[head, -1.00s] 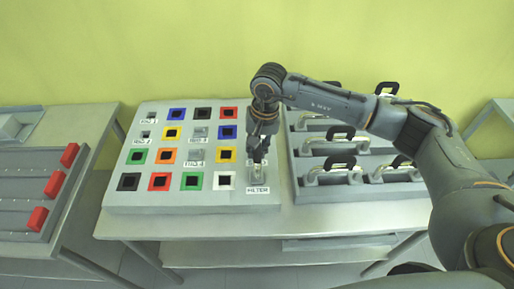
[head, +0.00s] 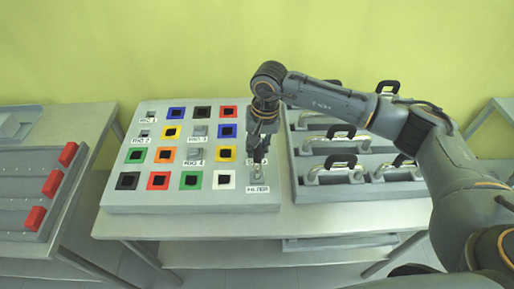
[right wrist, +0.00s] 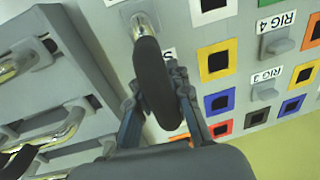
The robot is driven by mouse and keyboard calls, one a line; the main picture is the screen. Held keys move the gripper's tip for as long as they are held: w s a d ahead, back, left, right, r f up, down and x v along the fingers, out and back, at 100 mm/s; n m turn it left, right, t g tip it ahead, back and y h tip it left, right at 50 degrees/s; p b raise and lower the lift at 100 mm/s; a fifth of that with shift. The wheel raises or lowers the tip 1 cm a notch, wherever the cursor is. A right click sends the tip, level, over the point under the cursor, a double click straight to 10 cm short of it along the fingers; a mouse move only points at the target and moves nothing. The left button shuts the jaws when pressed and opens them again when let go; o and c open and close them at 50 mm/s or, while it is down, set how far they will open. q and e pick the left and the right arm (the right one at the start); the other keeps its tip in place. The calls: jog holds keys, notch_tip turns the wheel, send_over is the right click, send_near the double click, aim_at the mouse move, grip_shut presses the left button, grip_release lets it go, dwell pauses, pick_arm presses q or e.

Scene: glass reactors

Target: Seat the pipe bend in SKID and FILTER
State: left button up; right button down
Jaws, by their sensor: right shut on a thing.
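The pipe bend has a black grip (right wrist: 152,80) and a shiny metal end (right wrist: 144,24). My right gripper (head: 260,157) is shut on this grip and points down over the lower right corner of the grey panel (head: 190,200). The FILTER label (head: 257,189) is just below the gripper in the head view. The metal end is at the panel beside that label, but I cannot tell how deep it sits. The SKID label is mostly hidden behind the gripper, and so is the bend's other end. My left gripper is not in view.
A rack (head: 345,195) right of the panel holds several similar metal bends with black grips. The panel also carries coloured square sockets and small grey RIG blocks (head: 194,155). A left table holds a grey unit with red blocks (head: 52,184).

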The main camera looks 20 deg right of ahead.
jog(key=shift+f, duration=0.1)
jog(key=c, duration=1.2)
grip_release()
jog(key=shift+o, duration=0.2)
jog(key=shift+r+p, duration=1.85)
jog(key=shift+r, duration=2.7)
